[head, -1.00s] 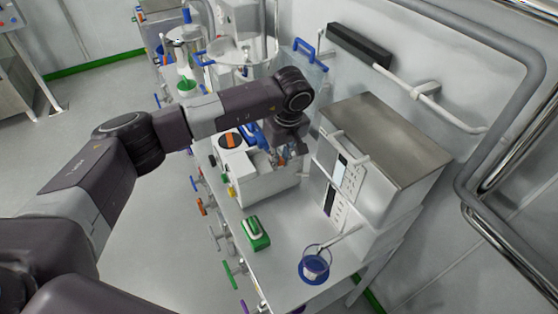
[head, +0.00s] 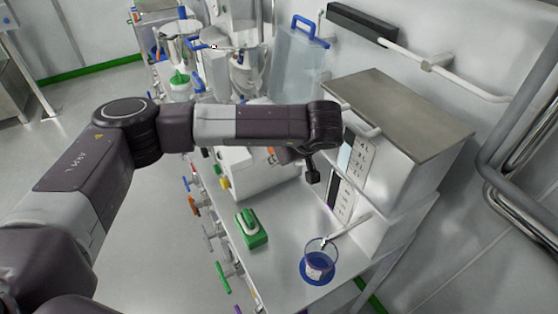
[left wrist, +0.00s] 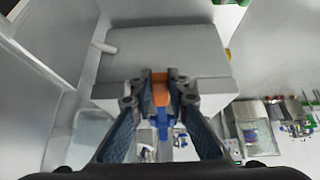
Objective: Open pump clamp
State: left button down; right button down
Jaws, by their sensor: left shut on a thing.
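The white pump (head: 255,178) stands on the bench, and my left arm covers its top in the head view. In the left wrist view its pale housing (left wrist: 165,45) lies beyond the fingers. My left gripper (left wrist: 160,82) is shut on an orange piece (left wrist: 160,97), with a blue part (left wrist: 160,124) just below it. This looks like the pump clamp, but I cannot tell how far open it is. My right gripper is not in view.
A boxy instrument with a grey top (head: 395,110) is close to the right of my wrist. Coloured valve handles (head: 194,206) line the bench's left side.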

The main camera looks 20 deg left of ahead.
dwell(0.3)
pick_arm(q)
jog(key=c, duration=1.8)
grip_release()
jog(key=shift+c, duration=0.2)
jog(key=shift+d+r, duration=0.1)
jog(key=v, duration=1.1)
jog(key=shift+s+r, duration=0.25)
jog(key=shift+r, duration=0.05)
jog(key=shift+d, duration=0.15)
jog(key=shift+c, duration=0.5)
